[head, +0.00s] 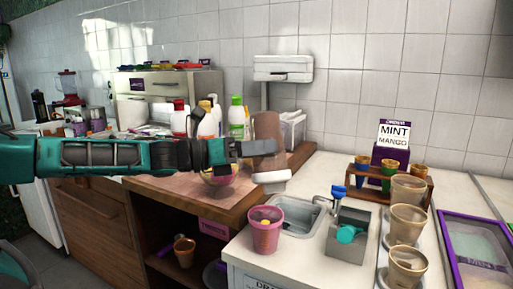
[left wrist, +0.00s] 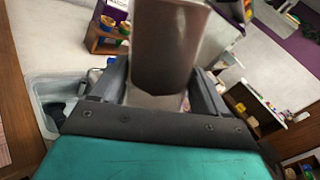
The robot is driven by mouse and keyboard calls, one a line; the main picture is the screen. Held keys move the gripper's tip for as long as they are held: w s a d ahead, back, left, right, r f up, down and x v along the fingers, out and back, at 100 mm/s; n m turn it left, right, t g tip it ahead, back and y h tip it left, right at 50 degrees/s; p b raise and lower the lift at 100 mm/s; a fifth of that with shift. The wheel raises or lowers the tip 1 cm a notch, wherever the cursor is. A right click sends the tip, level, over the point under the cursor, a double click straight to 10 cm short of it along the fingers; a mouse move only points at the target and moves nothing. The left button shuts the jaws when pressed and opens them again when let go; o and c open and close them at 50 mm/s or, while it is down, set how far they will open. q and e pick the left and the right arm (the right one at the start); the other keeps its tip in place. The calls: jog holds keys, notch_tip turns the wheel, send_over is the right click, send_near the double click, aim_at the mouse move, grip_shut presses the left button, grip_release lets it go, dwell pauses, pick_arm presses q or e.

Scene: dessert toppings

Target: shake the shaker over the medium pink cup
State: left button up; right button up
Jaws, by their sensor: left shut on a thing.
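My left gripper (head: 266,150) reaches in from the left, shut around a brown shaker (head: 267,126). The brown body stands above the fingers, and a whitish piece shows just below them. In the left wrist view the shaker (left wrist: 168,45) fills the space between the dark fingers (left wrist: 158,90). A pink cup (head: 264,240) with yellow and orange pieces inside stands upright at the counter's front left corner. The shaker is above the cup's rim in the picture, apart from it. My right gripper is not in view.
A sink (head: 297,222) and a grey box with a blue part (head: 347,240) lie right of the cup. Several tan cups (head: 408,222) stand further right. Bottles (head: 237,115) stand behind my arm.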

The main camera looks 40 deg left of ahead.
aim_at(257, 126)
pick_arm(q)
jog(key=shift+f+b, duration=0.35)
jog(key=shift+f, duration=0.3)
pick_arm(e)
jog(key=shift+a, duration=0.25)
pick_arm(q)
jog(key=shift+r+p, duration=2.35)
jog(key=shift+r, duration=1.45)
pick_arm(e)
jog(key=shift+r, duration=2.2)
pick_arm(q)
jog(key=shift+f+b, duration=0.7)
jog(key=shift+b, duration=0.05)
notch_tip(257, 126, down, 6)
jog(key=b, duration=0.7)
jog(key=shift+f, duration=0.1)
jog(key=shift+f+b, duration=0.3)
jog(key=shift+b, duration=0.15)
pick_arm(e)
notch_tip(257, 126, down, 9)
